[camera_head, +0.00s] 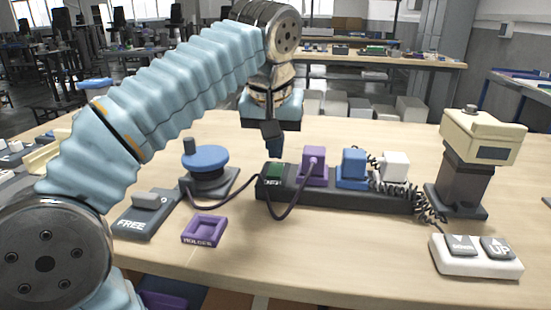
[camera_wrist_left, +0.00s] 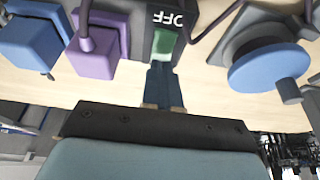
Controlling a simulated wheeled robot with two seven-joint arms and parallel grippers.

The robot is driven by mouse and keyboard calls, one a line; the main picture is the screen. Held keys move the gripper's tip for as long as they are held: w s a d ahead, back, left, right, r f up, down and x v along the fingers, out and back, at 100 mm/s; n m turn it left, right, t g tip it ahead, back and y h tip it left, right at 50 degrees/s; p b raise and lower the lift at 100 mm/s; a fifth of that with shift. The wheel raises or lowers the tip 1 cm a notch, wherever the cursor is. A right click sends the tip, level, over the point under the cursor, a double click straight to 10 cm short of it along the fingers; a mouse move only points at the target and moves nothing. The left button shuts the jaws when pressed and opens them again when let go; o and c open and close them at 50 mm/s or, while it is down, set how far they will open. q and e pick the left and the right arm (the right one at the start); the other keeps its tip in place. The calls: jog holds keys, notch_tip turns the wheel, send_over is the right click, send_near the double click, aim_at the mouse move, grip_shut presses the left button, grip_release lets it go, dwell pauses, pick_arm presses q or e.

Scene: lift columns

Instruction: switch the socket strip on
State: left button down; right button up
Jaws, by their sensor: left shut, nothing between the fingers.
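The black socket strip (camera_head: 345,200) lies on the wooden table with a purple plug (camera_head: 314,167), a blue plug (camera_head: 352,168) and a white plug (camera_head: 395,166) in it. Its green switch (camera_head: 278,171) is at the left end; it also shows in the left wrist view (camera_wrist_left: 165,42), beside the upside-down word OFF. My left gripper (camera_head: 275,150) is shut and empty, pointing down at the switch. In the left wrist view its fingertips (camera_wrist_left: 162,72) are right at the switch's edge; I cannot tell whether they touch. My right gripper is not in view.
Left of the strip stand a blue round-topped device (camera_head: 205,160), a grey FREE block (camera_head: 148,213) and a purple holder (camera_head: 204,230). On the right are a beige-headed column (camera_head: 465,175) and a white UP button box (camera_head: 475,262). A purple cord loops before the strip.

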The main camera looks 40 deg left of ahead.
aim_at(275, 170)
pick_arm(q)
jog(key=shift+x, duration=0.9)
jog(key=shift+s+f, duration=0.1)
jog(key=shift+f, duration=0.2)
jog(key=shift+d, duration=0.1)
jog(key=shift+s+d+f, duration=0.1)
jog(key=shift+s+d, duration=0.25)
jog(key=shift+s, duration=0.3)
